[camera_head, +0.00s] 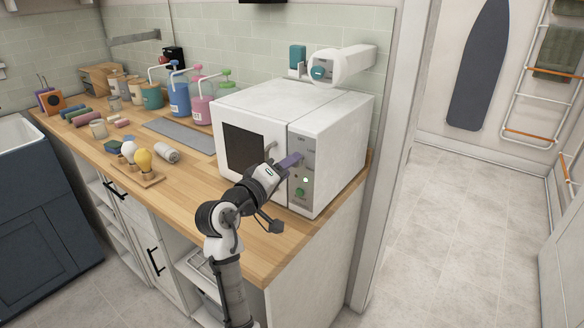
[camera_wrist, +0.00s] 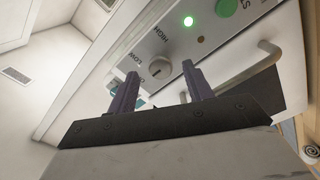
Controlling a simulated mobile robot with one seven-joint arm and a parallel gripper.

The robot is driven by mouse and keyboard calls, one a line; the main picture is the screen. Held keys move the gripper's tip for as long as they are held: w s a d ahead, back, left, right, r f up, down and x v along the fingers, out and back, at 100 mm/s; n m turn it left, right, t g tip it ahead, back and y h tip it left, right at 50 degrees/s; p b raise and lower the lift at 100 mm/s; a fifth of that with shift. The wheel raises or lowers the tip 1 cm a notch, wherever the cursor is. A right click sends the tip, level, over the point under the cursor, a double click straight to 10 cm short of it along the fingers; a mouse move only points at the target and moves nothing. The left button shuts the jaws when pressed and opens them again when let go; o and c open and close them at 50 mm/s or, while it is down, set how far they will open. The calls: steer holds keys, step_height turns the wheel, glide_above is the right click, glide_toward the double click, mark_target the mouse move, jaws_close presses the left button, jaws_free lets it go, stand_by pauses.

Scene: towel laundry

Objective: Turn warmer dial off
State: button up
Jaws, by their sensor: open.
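The warmer (camera_head: 255,105) is a white box with a dark door window, standing at the right end of the wooden counter. Its control panel (camera_head: 307,160) is on the right of the front. In the wrist view, the round pale warmer dial (camera_wrist: 160,68) shows between my fingertips, with HIGH and LOW printed around it. Its exact setting is hard to read.
The door handle (camera_wrist: 268,55) projects close to my right finger in the wrist view. Pump bottles (camera_head: 179,98), rolled towels (camera_head: 76,114) and a wooden stand with bulb-shaped items (camera_head: 150,180) are left along the counter. A white dryer-like unit (camera_head: 340,66) is above the warmer. Floor at right is clear.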

steer(key=b+v, duration=0.2)
steer(key=v, duration=0.9)
steer(key=shift+b, duration=0.4)
